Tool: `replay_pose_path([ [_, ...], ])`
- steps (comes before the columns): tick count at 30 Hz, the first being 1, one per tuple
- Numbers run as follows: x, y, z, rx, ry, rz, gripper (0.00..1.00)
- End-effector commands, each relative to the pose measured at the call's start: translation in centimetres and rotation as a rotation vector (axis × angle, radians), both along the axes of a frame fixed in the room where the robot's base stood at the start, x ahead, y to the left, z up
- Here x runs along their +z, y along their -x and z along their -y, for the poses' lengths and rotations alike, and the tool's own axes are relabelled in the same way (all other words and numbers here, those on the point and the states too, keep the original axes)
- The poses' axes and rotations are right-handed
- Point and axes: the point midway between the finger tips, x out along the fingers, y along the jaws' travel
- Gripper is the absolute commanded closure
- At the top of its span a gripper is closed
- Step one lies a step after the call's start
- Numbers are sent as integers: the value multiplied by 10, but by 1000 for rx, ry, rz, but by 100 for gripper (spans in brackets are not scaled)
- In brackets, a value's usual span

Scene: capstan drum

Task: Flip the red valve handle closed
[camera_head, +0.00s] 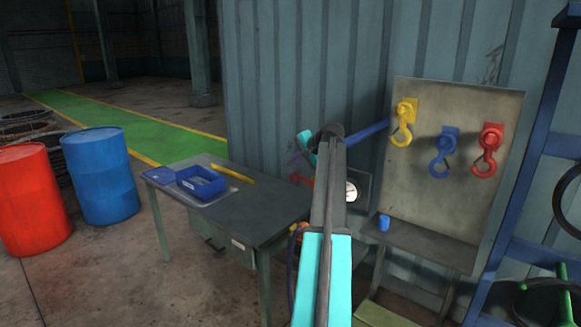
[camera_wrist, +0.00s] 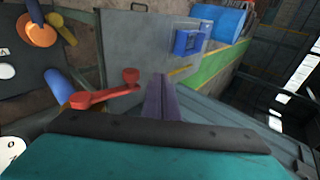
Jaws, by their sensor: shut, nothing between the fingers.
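The red valve handle (camera_wrist: 104,96) shows in the wrist view as a bent red lever with a round knob at its upper right end. It lies just left of my gripper. In the head view only a small red part of it (camera_head: 302,180) shows, left of my arm. My gripper (camera_wrist: 160,77) is shut and empty, its two fingers side by side. The knob appears close beside the fingers, with a narrow gap in the picture; I cannot tell the depth between them. In the head view my arm hides much of the valve area.
A grey table (camera_head: 262,222) with a blue bin (camera_head: 201,184) stands left of the valve. A white gauge (camera_head: 351,191) is right of my arm. A board (camera_head: 455,190) with yellow, blue and red hooks stands further right. Red and blue drums (camera_head: 100,175) stand far left.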

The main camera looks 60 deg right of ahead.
Motion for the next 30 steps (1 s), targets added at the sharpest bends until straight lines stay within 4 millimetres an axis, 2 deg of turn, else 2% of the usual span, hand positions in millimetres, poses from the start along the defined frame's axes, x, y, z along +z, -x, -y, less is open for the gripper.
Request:
replay_pose_path([
  [21, 80, -1, -10, 3, 2, 0, 100],
  [30, 93, -1, -13, 4, 0, 0, 100],
])
